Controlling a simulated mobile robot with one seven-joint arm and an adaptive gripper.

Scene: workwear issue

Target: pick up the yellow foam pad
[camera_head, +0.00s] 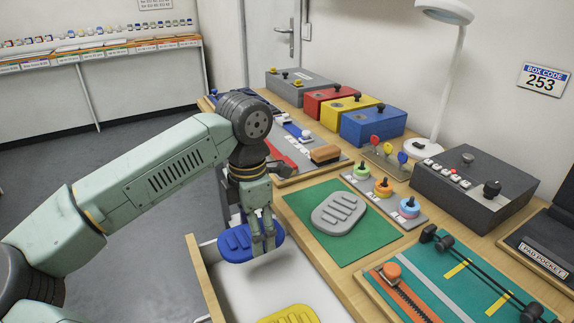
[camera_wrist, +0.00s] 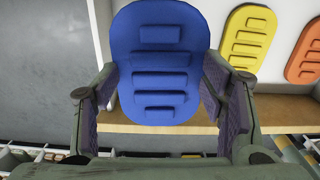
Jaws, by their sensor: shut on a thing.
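The yellow foam pad (camera_head: 290,315) lies in the open white drawer, cut off by the bottom edge of the head view. In the wrist view the yellow foam pad (camera_wrist: 245,45) shows whole at the upper right, with raised ribs. My gripper (camera_head: 263,246) is shut on a blue foam pad (camera_head: 236,243) and holds it above the drawer. In the wrist view the blue pad (camera_wrist: 158,60) fills the middle between my fingers. The yellow pad is apart from my gripper.
An orange pad (camera_wrist: 306,55) lies beside the yellow one. The drawer (camera_head: 208,294) has a wooden front edge. A grey pad (camera_head: 338,213) lies on a green mat (camera_head: 300,204) on the bench. Colored boxes and a control box (camera_head: 470,185) stand behind.

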